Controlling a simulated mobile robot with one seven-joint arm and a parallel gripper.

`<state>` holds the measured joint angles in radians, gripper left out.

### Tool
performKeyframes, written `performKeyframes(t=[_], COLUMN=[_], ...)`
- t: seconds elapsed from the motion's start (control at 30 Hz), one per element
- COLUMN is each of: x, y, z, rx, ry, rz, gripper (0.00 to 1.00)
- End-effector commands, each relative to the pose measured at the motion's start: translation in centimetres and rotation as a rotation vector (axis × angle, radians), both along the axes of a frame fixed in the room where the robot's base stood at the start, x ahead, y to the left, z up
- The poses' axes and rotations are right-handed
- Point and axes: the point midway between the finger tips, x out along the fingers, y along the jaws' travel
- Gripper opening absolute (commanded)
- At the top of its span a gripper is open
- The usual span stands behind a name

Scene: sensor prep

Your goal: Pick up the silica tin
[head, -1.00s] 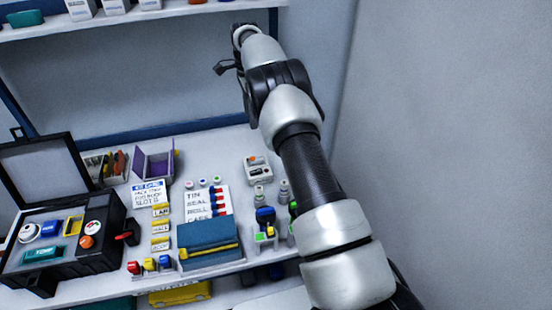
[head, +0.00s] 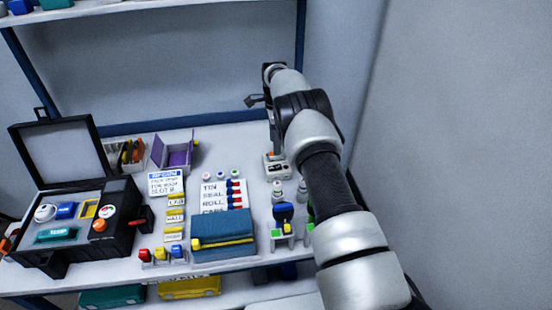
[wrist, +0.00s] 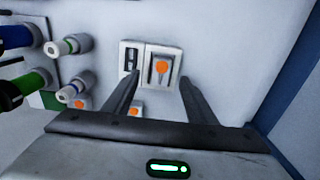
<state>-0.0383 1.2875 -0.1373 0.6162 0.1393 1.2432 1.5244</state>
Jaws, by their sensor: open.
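I see no readable "silica tin" label, so I cannot tell for certain which thing it is. A small white box with an orange dot on a grey top panel (wrist: 162,60) lies ahead of my gripper (wrist: 161,80) in the wrist view, roughly centred between the fingertips. My gripper is open and empty, and I cannot tell its height above the box. The white box (head: 276,166) also shows in the head view, partly hidden by my arm. A round white tin-like thing (head: 45,212) sits in the black case (head: 118,232) at the left.
White-capped bottles (wrist: 66,46) stand left of my gripper in the wrist view. A blue box (head: 222,232), a printed list (head: 212,190) and an open purple box (head: 176,155) lie on the shelf. A blue post (wrist: 290,85) and wall bound the right.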

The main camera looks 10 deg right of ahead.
Motion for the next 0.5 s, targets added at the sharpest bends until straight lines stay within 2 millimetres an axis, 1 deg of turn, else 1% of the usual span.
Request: performKeyframes(t=[0.03,0.13,0.27,0.33,0.5], x=[0.0,0.1,0.1,0.2,0.2], y=[0.0,0.2,0.2,0.2,0.2], z=[-0.9,-2.5,-4.3,-4.7,-4.6], rx=[0.000,0.000,0.000,0.000,0.000], ry=[0.002,0.002,0.001,0.000,-0.001], rz=[0.000,0.000,0.000,0.000,0.000], gripper=[0.52,0.52,0.52,0.52,0.52])
